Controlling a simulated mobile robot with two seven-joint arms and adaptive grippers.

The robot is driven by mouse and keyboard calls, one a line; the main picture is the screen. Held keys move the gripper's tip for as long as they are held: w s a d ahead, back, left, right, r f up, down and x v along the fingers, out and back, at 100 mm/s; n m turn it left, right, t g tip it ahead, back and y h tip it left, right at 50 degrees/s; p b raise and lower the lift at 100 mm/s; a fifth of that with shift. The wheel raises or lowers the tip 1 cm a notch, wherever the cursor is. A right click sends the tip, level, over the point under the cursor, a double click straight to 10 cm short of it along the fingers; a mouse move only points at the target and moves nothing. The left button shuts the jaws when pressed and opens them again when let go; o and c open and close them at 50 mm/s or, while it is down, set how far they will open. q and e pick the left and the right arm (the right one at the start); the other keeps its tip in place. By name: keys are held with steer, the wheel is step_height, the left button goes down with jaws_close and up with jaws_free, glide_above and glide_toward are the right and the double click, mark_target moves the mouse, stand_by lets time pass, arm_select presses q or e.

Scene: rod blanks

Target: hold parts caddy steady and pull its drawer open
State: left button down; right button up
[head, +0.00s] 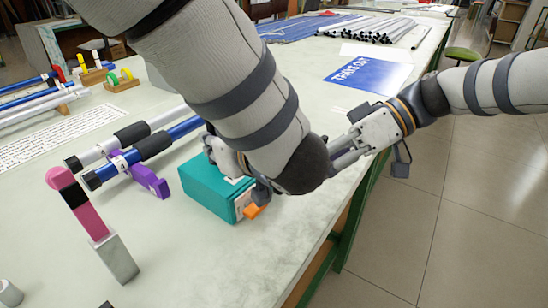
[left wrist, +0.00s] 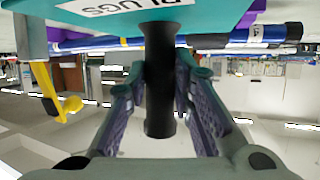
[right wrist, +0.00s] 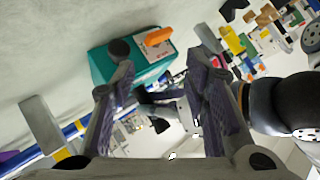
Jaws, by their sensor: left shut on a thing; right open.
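The parts caddy (head: 205,193) is a teal box near the table's front edge. An orange drawer handle (head: 253,211) sticks out of its labelled front, and also shows in the right wrist view (right wrist: 158,36). The drawer looks closed. In the left wrist view a dark upright post (left wrist: 160,85) on the teal caddy, by a "PLUGS" label, stands between my left fingers. My left gripper (head: 212,146) is shut on this post; my forearm hides much of the hand in the head view. My right gripper (head: 343,153) is open and empty, right of the caddy and apart from the handle.
A purple rest (head: 150,181) holds blue and white rods left of the caddy. A pink-topped grey block (head: 112,255) stands in front of them. A blue printed sheet (head: 368,72) and more rods lie farther back. The table's front edge passes below my right gripper.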

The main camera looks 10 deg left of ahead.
mark_target(291, 205)
steer(key=d+m+t+y, duration=0.1)
steer(key=m+y, duration=0.1)
steer(key=m, duration=0.3)
steer(key=s+d+f+m+t+y, duration=0.1)
steer(key=m+y, duration=0.1)
steer(key=m, duration=0.3)
steer(key=s+d+f+m+t+y, duration=0.1)
steer(key=m+t+y, duration=0.1)
steer(key=m, duration=0.3)
steer(key=shift+f, duration=0.15)
steer(key=s+d+f+m+t+h, duration=0.15)
steer(key=m+t, duration=0.25)
steer(key=m, duration=0.5)
steer(key=s+d+f+m+t+y, duration=0.1)
steer(key=d+f+m+t, duration=0.25)
steer(key=m, duration=0.65)
steer(key=shift+t+h, duration=0.25)
steer(key=shift+t, duration=0.1)
steer(key=x, duration=1.2)
steer(key=shift+a+r, duration=0.15)
steer(key=shift+a, duration=0.1)
steer(key=shift+c, duration=0.2)
jaws_close()
